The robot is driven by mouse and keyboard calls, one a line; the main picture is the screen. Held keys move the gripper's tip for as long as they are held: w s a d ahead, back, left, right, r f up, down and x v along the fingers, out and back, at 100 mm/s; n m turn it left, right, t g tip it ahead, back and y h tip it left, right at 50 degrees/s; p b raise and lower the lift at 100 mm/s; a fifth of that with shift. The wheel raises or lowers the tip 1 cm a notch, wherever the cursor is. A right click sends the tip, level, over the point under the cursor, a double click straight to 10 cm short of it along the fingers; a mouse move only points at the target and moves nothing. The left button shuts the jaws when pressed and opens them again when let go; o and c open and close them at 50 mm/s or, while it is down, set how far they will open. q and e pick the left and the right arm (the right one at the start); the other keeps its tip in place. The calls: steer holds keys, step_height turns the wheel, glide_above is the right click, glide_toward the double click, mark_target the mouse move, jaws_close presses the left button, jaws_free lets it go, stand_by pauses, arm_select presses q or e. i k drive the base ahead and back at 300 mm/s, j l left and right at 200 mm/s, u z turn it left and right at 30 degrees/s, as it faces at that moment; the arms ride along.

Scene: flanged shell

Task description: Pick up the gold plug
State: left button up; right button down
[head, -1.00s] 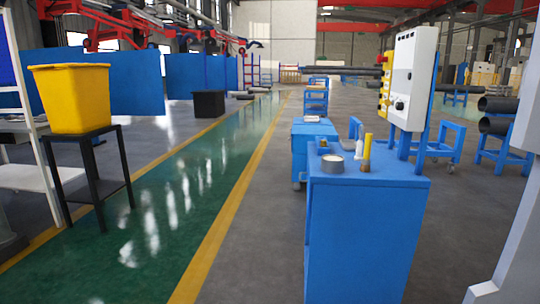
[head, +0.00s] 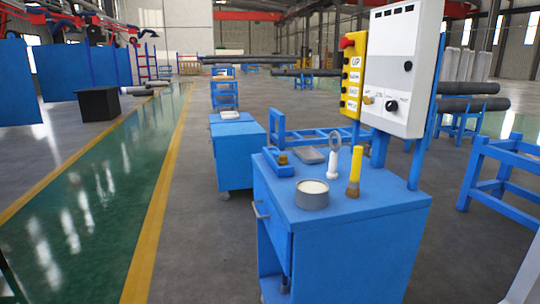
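A small gold piece (head: 282,159), which looks like the gold plug, sits at the blue holder (head: 273,165) near the back left of the blue cart's top (head: 345,206). It is small, and I cannot tell how deep it sits. Also on the cart top are a grey round tin (head: 312,197) with pale contents, a white ring-topped piece (head: 333,165), an upright yellow-handled tool (head: 355,165) with an orange-gold lower end, and a flat grey item (head: 311,156). Neither of my grippers shows in the head view.
A white control box (head: 400,75) and a yellow button panel (head: 353,75) stand on posts over the cart's back right. Another blue cart (head: 238,150) stands behind to the left. A blue rack (head: 500,170) is at right. Green and grey floor lies open at left.

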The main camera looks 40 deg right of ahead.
mark_target(282, 159)
steer(key=i+z, duration=0.45)
steer(key=i+j+z, duration=0.25)
steer(key=z, duration=0.15)
steer(key=i, duration=0.05)
